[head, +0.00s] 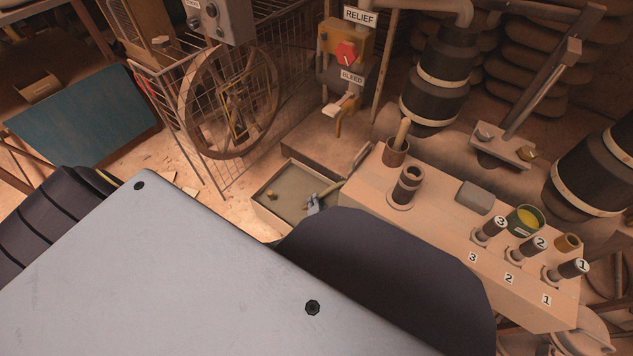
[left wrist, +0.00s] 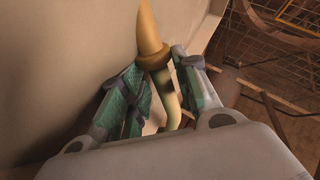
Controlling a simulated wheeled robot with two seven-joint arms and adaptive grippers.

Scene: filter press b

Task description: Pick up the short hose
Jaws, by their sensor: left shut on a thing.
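The short hose (left wrist: 172,115) shows in the left wrist view as a pale, curved tube with a dark patch. It has a brass-coloured collar and a tapered tip (left wrist: 151,28). My left gripper (left wrist: 160,75) is shut on it, with teal-padded fingers on either side of the hose near the collar. In the head view, a small part of the hose (head: 327,191) shows yellowish at the right of a shallow tray (head: 262,206). A bluish fingertip is beside it; my own arm hides the rest of the gripper. My right gripper is in neither view.
A bench block (head: 430,215) with three numbered levers and a green-rimmed cup (head: 525,219) stands right of the tray. A handwheel (head: 229,103) and wire cage are behind. The RELIEF/BLEED valve box (head: 346,50) is above.

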